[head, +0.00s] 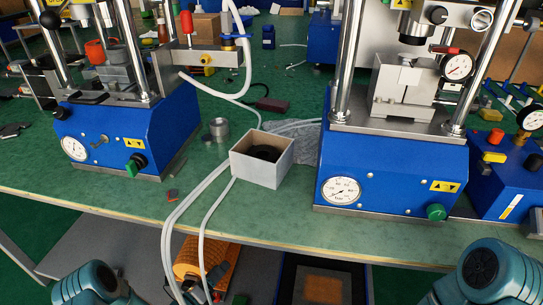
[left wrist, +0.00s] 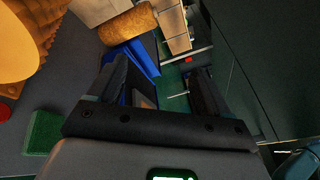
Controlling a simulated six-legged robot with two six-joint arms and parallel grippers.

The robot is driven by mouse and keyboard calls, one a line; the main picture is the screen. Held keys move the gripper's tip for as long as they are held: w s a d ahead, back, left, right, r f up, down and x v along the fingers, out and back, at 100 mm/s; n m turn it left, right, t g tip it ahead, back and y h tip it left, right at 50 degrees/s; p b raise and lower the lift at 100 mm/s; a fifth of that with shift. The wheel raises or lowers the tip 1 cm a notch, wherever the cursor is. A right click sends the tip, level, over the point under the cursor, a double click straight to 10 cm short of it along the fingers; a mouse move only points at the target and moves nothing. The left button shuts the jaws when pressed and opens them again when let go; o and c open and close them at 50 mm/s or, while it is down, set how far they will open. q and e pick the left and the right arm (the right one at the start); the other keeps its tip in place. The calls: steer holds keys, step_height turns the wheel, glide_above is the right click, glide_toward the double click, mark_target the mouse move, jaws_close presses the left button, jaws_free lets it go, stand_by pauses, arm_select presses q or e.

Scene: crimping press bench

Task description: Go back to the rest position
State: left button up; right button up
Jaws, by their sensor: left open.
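My left gripper (left wrist: 158,78) is open in the left wrist view, with its two dark fingers apart and nothing seen between them. Behind the fingers are a blue object (left wrist: 143,58) and a brownish-yellow roll (left wrist: 128,25). In the head view a teal link of my left arm shows at the bottom left, below the bench's front edge. A teal link of my right arm shows at the bottom right. My right gripper is out of view.
The green bench (head: 110,195) carries two blue presses, one left (head: 115,135) and one right (head: 390,170). An open grey box (head: 258,172) with a dark ring inside stands between them. White hoses (head: 185,205) hang over the front edge. An orange item (head: 195,255) is below.

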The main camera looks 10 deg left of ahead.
arm_select(q)
steer(key=s+d+r+n+g+y, duration=0.2)
steer(key=s+d+n+g, duration=0.3)
steer(key=d+n, duration=0.6)
steer(key=s+a+f+n+g+y, duration=0.15)
steer(key=s+n+g, duration=0.35)
steer(key=s+n, duration=0.5)
steer(key=s+f+n+g+y, duration=0.1)
steer(key=s+f+n+g, duration=0.2)
steer(key=s+n+g, duration=0.5)
step_height(320, 180, up, 27)
steer(key=s+n+t+p, duration=0.1)
steer(key=n+t+p, duration=0.1)
steer(key=p, duration=2.5)
steer(key=shift+s+d+r+n, duration=0.15)
steer(key=shift+d+r+n, duration=0.05)
steer(key=shift+n, duration=0.3)
steer(key=shift+s, duration=0.1)
